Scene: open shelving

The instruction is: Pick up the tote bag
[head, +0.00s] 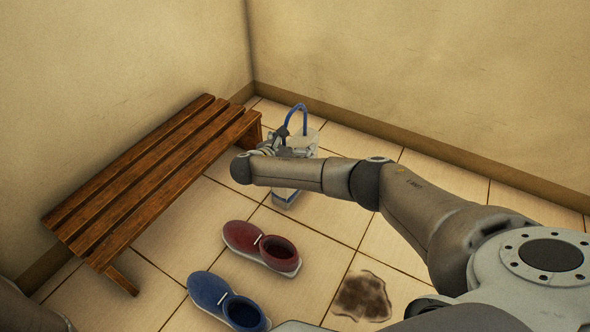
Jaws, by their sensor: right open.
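The tote bag (304,142) stands on the tiled floor near the far corner, just right of the bench's far end. It is pale, with a blue looped handle standing up and some blue low on its side. My right arm crosses in front of it and hides its middle. My right gripper (284,137) is at the bag's upper left, close to the handle. It is open, but small and partly hidden by the wrist; I cannot tell whether it touches the bag. My left gripper is out of view.
A slatted wooden bench (150,178) runs along the left wall. A red shoe (245,238) and a blue shoe (212,293) lie on the floor before it. A dark stain (362,296) marks the tiles at right. Walls meet behind the bag.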

